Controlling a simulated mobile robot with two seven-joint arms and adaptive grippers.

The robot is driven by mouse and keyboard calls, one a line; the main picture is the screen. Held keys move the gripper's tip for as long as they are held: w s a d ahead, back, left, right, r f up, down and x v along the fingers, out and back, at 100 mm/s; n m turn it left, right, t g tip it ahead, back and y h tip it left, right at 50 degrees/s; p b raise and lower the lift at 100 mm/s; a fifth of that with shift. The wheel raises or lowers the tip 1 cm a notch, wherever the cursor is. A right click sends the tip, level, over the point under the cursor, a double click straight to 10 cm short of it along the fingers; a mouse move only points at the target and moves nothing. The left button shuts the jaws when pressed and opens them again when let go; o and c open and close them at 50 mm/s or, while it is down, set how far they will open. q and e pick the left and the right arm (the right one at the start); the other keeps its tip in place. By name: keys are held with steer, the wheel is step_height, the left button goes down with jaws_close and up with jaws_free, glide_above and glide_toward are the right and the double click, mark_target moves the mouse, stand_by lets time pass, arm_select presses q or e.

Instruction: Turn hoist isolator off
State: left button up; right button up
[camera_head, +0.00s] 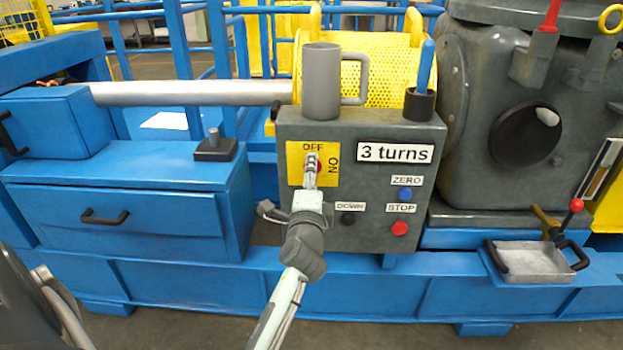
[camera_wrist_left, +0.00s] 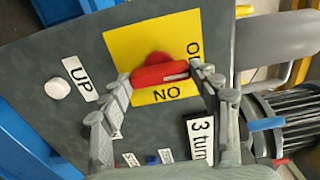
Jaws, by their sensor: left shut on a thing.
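The hoist isolator is a red knob (camera_wrist_left: 158,73) on a yellow plate (camera_head: 295,152) at the upper left of the grey control box (camera_head: 360,215). The plate is marked OFF at the top and ON at the right side. My left gripper (camera_head: 311,165) is at the knob, its fingers shut on the two ends of the handle, as the left wrist view shows. In that view the handle lies level in the picture, and a pale line on it runs toward the OFF side. The fingers hide part of the OFF label. My right gripper is not in view.
The box carries a "3 turns" sign (camera_head: 395,152), a blue ZERO button (camera_head: 405,195), a red STOP button (camera_head: 400,228) and a black DOWN button (camera_head: 348,218). A white UP button (camera_wrist_left: 57,88) shows in the wrist view. A grey mug (camera_head: 321,85) stands on top.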

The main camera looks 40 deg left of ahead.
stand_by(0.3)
arm_select(q)
steer(key=o, duration=1.2)
steer(key=shift+c, duration=0.2)
